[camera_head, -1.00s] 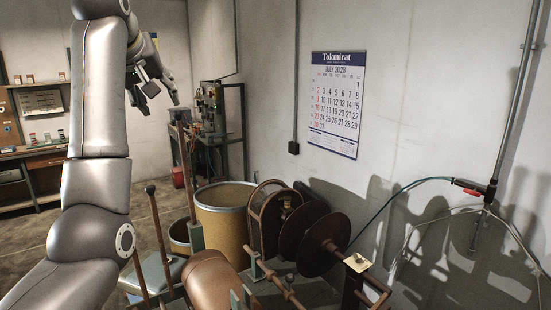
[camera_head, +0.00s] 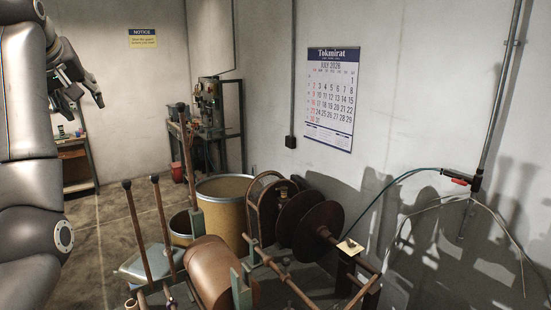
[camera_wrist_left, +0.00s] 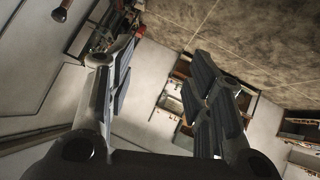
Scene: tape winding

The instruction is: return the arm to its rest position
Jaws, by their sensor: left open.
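My left arm comes in along the left edge of the head view. Its left gripper (camera_head: 84,100) hangs in the air at the upper left, well clear of the winding machine. In the left wrist view the two fingers of this gripper (camera_wrist_left: 160,92) stand wide apart with nothing between them. Beyond them the room looks tilted, with floor and benches far off. My right gripper is in neither view.
The winding machine with its brown roller (camera_head: 211,272), dark discs (camera_head: 318,226) and upright levers (camera_head: 137,230) stands at the bottom centre. A yellow drum (camera_head: 224,208) is behind it. A calendar (camera_head: 331,98) hangs on the wall. Open floor (camera_head: 112,225) lies left of the machine.

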